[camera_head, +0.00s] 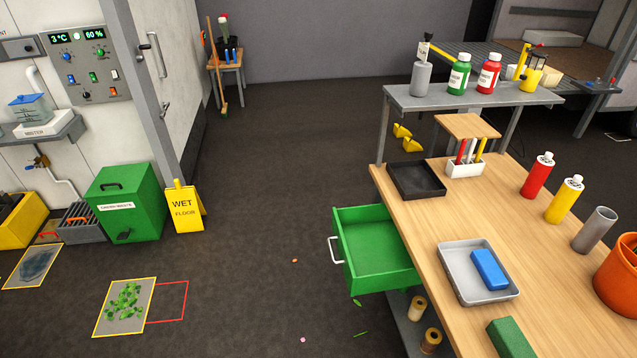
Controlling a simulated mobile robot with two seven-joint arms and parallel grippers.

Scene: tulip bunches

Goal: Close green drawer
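The green drawer (378,247) is pulled out from the left side of the wooden workbench (450,215). It stands open, and its inside looks empty. Its white handle (334,250) is on the front panel, facing left. Neither of my grippers shows in the head view, so nothing of mine is seen touching the drawer or its handle.
A black tray (416,179), a grey tray with a blue block (489,270) and several bottles stand on the bench. Two spools (431,340) sit below the drawer. The floor left of the drawer is mostly clear, with small scraps. A yellow wet-floor sign (184,207) stands farther left.

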